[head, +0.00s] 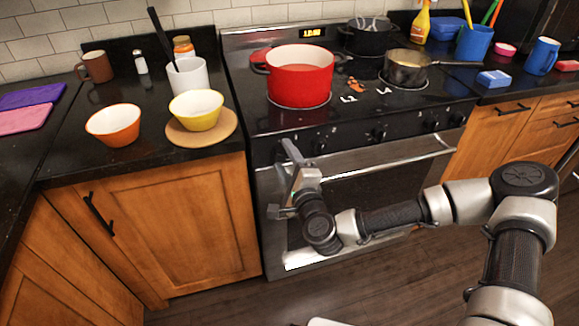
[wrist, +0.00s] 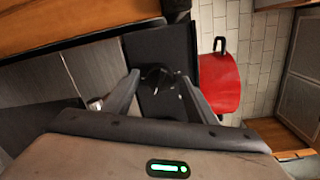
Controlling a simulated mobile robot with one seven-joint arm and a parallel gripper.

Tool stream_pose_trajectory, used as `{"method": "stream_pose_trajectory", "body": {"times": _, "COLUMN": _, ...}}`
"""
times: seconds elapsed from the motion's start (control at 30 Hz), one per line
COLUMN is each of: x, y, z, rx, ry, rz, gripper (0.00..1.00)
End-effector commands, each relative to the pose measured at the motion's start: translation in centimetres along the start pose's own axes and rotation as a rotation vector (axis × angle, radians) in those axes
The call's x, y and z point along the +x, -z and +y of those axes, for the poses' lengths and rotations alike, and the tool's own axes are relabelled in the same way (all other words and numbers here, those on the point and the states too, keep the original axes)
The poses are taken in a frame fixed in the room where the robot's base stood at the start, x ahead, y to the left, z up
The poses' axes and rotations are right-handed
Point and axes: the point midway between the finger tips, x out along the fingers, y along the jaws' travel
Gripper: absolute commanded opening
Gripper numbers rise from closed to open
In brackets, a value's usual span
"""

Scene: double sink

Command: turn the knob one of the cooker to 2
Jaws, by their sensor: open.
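The cooker (head: 350,190) has a black front panel with a row of dark knobs. A knob (head: 322,148) shows just right of my gripper (head: 289,158) in the head view; another knob (head: 383,133) and more are farther right. The leftmost part of the panel is hidden behind my gripper. In the wrist view, my gripper (wrist: 160,78) is open, with a dark knob (wrist: 156,76) between its two fingers. The knob's setting is too dark to read, and I cannot tell whether the fingers touch it.
A red pot (head: 301,75) stands on the front left burner; it also shows in the wrist view (wrist: 219,84). A saucepan (head: 407,68) and a dark pot (head: 368,38) stand farther right. The oven handle (head: 375,155) runs below the knobs. Bowls (head: 114,125) stand on the left counter.

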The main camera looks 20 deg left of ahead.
Motion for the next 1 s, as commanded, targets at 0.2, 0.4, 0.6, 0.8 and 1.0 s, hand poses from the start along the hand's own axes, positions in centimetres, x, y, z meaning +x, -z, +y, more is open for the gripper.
{"method": "stream_pose_trajectory", "body": {"times": 0.2, "x": -2.9, "y": 0.0, "z": -0.1, "rx": 0.000, "ry": -0.002, "rz": -0.001, "gripper": 0.52}}
{"method": "stream_pose_trajectory", "body": {"times": 0.4, "x": -7.8, "y": 0.0, "z": -0.1, "rx": 0.001, "ry": -0.003, "rz": 0.000, "gripper": 0.52}}
{"method": "stream_pose_trajectory", "body": {"times": 0.6, "x": -12.3, "y": -0.3, "z": -0.9, "rx": 0.003, "ry": -0.004, "rz": 0.003, "gripper": 0.52}}
{"method": "stream_pose_trajectory", "body": {"times": 0.8, "x": -14.7, "y": -0.3, "z": -0.7, "rx": 0.003, "ry": -0.004, "rz": 0.002, "gripper": 0.52}}
{"method": "stream_pose_trajectory", "body": {"times": 1.0, "x": -16.9, "y": -0.1, "z": -0.2, "rx": 0.000, "ry": -0.002, "rz": 0.001, "gripper": 0.52}}
